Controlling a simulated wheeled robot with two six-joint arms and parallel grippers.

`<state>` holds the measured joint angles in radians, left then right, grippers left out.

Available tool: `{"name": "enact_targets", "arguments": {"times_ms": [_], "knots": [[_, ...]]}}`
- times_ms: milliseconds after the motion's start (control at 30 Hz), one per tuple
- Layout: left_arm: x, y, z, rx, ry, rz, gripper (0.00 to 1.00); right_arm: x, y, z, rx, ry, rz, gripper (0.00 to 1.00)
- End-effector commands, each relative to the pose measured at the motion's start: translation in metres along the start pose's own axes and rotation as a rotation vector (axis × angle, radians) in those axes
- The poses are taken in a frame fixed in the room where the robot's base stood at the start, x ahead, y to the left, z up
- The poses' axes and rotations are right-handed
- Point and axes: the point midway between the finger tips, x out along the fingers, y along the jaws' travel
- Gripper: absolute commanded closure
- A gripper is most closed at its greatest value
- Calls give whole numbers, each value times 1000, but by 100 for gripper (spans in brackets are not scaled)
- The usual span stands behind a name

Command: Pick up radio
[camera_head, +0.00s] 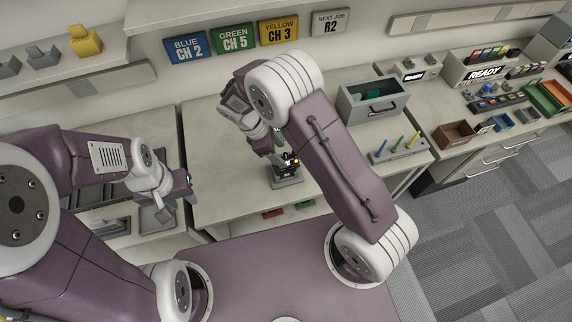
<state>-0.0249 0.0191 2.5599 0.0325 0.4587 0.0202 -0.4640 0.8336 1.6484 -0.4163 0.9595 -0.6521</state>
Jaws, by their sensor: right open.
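A small dark radio (291,161) with an orange-yellow spot stands on a grey base (287,181) on the middle bench. My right gripper (277,153) is open, right beside the radio's upper left. Whether it touches the radio, or has it between the fingers, I cannot tell, as the arm hides part of it. My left gripper (182,190) is at the left, above the gap between two benches and away from the radio. Its jaws are too small and dark to read.
A grey bin (372,112) and a rack of coloured pegs (398,151) stand right of my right arm. A yellow device (85,41) sits on the left shelf. Wall signs (235,38) hang behind. The right bench holds trays (458,134) and a READY box (486,73).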

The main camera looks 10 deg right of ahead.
Motion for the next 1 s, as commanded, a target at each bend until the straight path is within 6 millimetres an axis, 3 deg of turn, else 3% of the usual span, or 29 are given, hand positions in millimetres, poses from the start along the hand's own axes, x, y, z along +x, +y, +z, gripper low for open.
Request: {"name": "enact_targets", "arguments": {"times_ms": [133, 333, 600, 800, 833, 1000], "knots": [[-8, 0, -1, 0, 0, 0, 64, 11, 1, 2, -1, -3, -4, 40], [-17, 0, -2, 0, 0, 0, 64, 46, 4, 3, 0, -2, -2, 40], [-16, 0, -2, 0, 0, 0, 64, 52, 5, 2, 1, 0, 1, 40], [-16, 0, -2, 0, 0, 0, 64, 52, 5, 2, 1, 0, 1, 96], [-16, 0, -2, 0, 0, 0, 64, 52, 5, 2, 1, 0, 1, 100], [-16, 0, -2, 0, 0, 0, 64, 52, 5, 2, 1, 0, 1, 100]]}}
